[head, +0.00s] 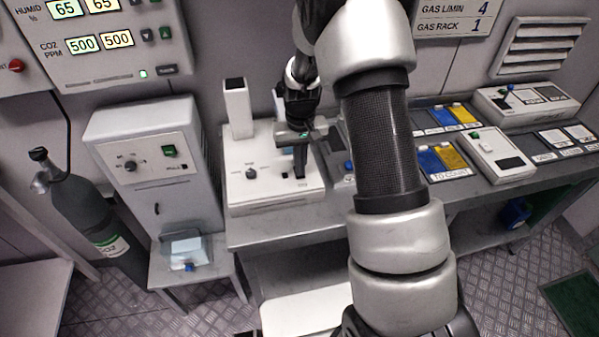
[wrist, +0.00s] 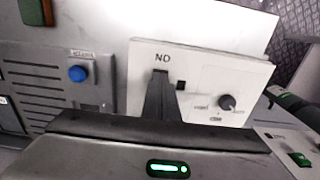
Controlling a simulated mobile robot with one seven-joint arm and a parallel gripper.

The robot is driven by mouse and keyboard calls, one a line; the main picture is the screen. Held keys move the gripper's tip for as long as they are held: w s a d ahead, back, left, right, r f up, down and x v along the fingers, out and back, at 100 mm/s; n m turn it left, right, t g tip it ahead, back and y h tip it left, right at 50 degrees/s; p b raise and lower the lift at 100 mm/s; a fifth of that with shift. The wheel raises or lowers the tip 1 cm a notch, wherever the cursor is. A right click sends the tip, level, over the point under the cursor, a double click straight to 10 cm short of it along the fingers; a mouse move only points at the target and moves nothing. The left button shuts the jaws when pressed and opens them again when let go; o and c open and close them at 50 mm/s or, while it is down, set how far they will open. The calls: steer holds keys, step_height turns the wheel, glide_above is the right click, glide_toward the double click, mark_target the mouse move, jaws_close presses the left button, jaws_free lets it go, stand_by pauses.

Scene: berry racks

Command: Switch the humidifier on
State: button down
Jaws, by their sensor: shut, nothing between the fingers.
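The humidifier appears to be the white box with a square upright chimney (head: 239,108) on the bench, though I cannot read its name. Its front panel has a dark knob (head: 250,173), which also shows in the wrist view (wrist: 227,102). My gripper (head: 300,174) is shut and empty, pointing down over the right part of this panel. In the wrist view its fingertips (wrist: 160,74) are at a dark slot or switch below the upside-down "ON" lettering. The fingers hide most of it, so I cannot tell its position or whether they touch.
A grey cabinet (head: 180,198) with a dial and green switch stands to the left, beside a CO2 cylinder (head: 88,205). A blue button (wrist: 78,74) is near my gripper. Blue and yellow packs (head: 430,163) and a white device (head: 493,155) occupy the bench's right side.

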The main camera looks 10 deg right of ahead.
steer(key=shift+f, duration=0.3)
steer(key=shift+r, duration=0.1)
step_height(320, 180, up, 7)
steer(key=p, duration=0.4)
stand_by(0.5)
steer(key=s+r+t, duration=0.1)
steer(key=s+r, duration=0.3)
steer(key=r, duration=0.5)
steer(key=s+r+t, duration=0.2)
steer(key=s+r, duration=0.2)
steer(key=r, duration=0.6)
steer(key=s+r+t, duration=0.1)
steer(key=s+r, duration=0.3)
steer(key=s, duration=0.4)
steer(key=s+r+t+p, duration=0.1)
steer(key=s+r, duration=0.3)
steer(key=s, duration=0.5)
steer(key=shift+r+t, duration=0.2)
steer(key=shift+t, duration=0.1)
